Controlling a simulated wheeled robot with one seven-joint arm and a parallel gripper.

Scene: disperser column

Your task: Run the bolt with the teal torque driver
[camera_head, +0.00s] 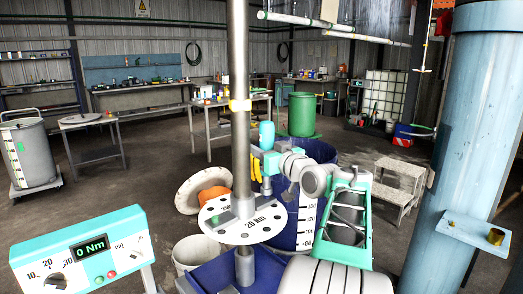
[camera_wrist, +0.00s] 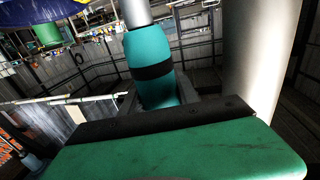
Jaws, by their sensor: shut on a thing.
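The teal torque driver (camera_head: 266,135) is upright in my gripper (camera_head: 267,163), just right of the grey column. In the wrist view its teal body with a black band (camera_wrist: 152,70) stands between the jaws of my gripper (camera_wrist: 165,97), which is shut on it. A white disc (camera_head: 243,232) marked "20 Nm", with several holes, surrounds the column below my gripper. I cannot make out the bolt. The teal control box (camera_head: 84,250) at lower left reads "0 Nm".
The grey column (camera_head: 240,60) stands close left of my gripper and also shows in the wrist view (camera_wrist: 250,60). A blue drum (camera_head: 310,215) with a scale is behind the disc. A thick light-blue post (camera_head: 470,130) stands at right. A white step stool (camera_head: 396,185) is behind.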

